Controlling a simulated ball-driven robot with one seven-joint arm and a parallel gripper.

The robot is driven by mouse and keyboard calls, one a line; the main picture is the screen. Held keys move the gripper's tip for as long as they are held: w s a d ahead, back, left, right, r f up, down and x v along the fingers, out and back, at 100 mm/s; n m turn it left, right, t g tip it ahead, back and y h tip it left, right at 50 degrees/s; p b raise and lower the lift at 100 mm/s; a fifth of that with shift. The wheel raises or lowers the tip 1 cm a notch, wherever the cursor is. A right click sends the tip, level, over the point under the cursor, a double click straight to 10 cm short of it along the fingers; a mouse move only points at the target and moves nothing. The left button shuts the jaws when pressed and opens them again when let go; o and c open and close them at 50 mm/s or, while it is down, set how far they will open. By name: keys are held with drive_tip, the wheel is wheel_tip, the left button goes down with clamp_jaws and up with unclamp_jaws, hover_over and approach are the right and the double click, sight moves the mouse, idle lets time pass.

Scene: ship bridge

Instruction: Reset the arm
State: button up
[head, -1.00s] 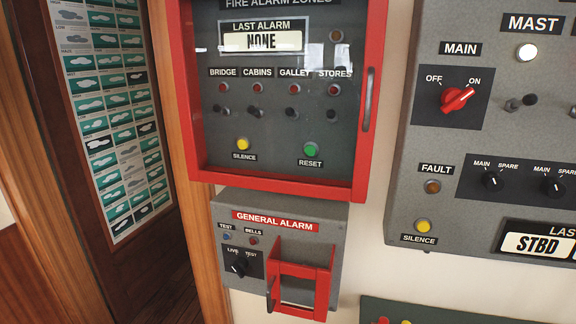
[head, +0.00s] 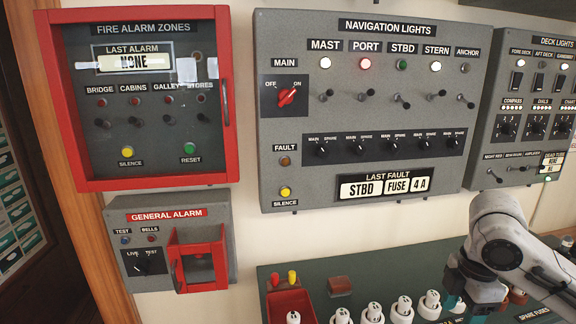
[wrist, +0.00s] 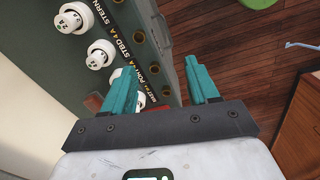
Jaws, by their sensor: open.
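My arm (head: 505,245) reaches in from the right edge of the head view, bent over the dark green fuse panel (head: 350,268). My gripper (wrist: 163,82) shows in the wrist view with its two teal fingers spread apart and nothing held between them. The left finger partly covers white fuse holders (wrist: 101,53) on the panel. The panel's edge runs between the fingers, and the wooden floor (wrist: 220,45) shows beyond it. In the head view the fingers are small and partly hidden by my arm.
The navigation lights panel (head: 360,190) and the red-framed fire alarm box (head: 232,90) are on the wall. The general alarm box (head: 215,220) with its red guard sits below the latter. A red tray (head: 290,300) and several fuse holders are on the fuse panel.

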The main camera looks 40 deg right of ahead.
drive_tip(key=w+a+r+t+y, duration=0.1)
drive_tip(key=w+a+t, duration=0.25)
drive_tip(key=w, duration=0.45)
drive_tip(key=w+a+r+t, duration=0.2)
drive_tip(key=w+a, duration=0.3)
drive_tip(key=w, duration=0.4)
drive_tip(key=w+a+f+m+t+y, duration=0.1)
drive_tip(key=w+a+f+m, duration=0.15)
drive_tip(key=a, duration=0.35)
drive_tip(key=w+a+f+m+t+y, duration=0.1)
drive_tip(key=w+a+f+m, duration=0.15)
drive_tip(key=a, duration=0.35)
drive_tip(key=s+a+f+m+g, duration=0.2)
drive_tip(key=s+a+f, duration=0.2)
drive_tip(key=f, duration=0.3)
drive_tip(key=s+a+f+m+g, duration=0.1)
drive_tip(key=s+a+f+m, duration=0.1)
drive_tip(key=s+a+f, duration=0.4)
drive_tip(key=s+d+f+m+g+h+b, duration=0.1)
drive_tip(key=s+d+f+g+h, duration=0.2)
drive_tip(key=s+d+f, duration=0.3)
drive_tip(key=s+f, duration=0.3)
drive_tip(key=s, duration=0.4)
drive_tip(key=shift+f+g, duration=0.2)
drive_tip(key=shift+g, duration=0.15)
